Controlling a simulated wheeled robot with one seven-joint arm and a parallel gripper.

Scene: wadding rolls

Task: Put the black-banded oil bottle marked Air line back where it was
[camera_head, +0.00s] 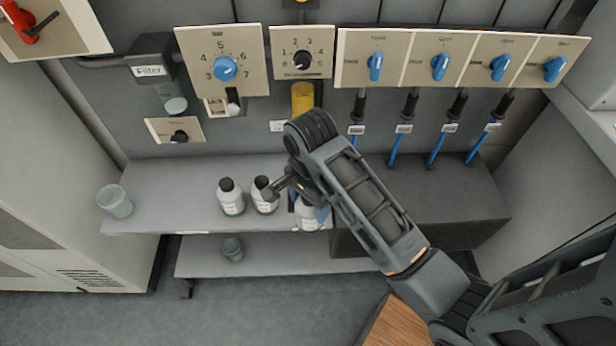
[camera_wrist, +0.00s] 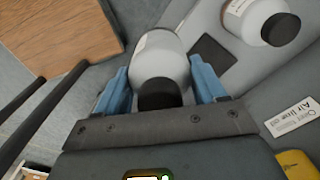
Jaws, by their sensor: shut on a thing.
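My gripper (camera_head: 308,208) is shut on a white bottle (camera_head: 307,218) with a black cap, at the right end of the row of bottles over the shelf's front edge. In the wrist view the bottle (camera_wrist: 160,58) sits between the two blue fingers. I cannot see a band or read a mark on it. A dark square patch (camera_wrist: 213,55) lies bare on the shelf beside it. A white card (camera_wrist: 293,117) reading "Air line" shows at the right of the wrist view.
A green-banded bottle (camera_head: 231,198) and another bottle (camera_head: 264,196) stand left of my gripper on the grey shelf (camera_head: 165,185). A cup (camera_head: 115,201) stands at the shelf's left end. Another cup (camera_head: 232,249) is on the lower shelf. Knob panels and blue hoses line the wall.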

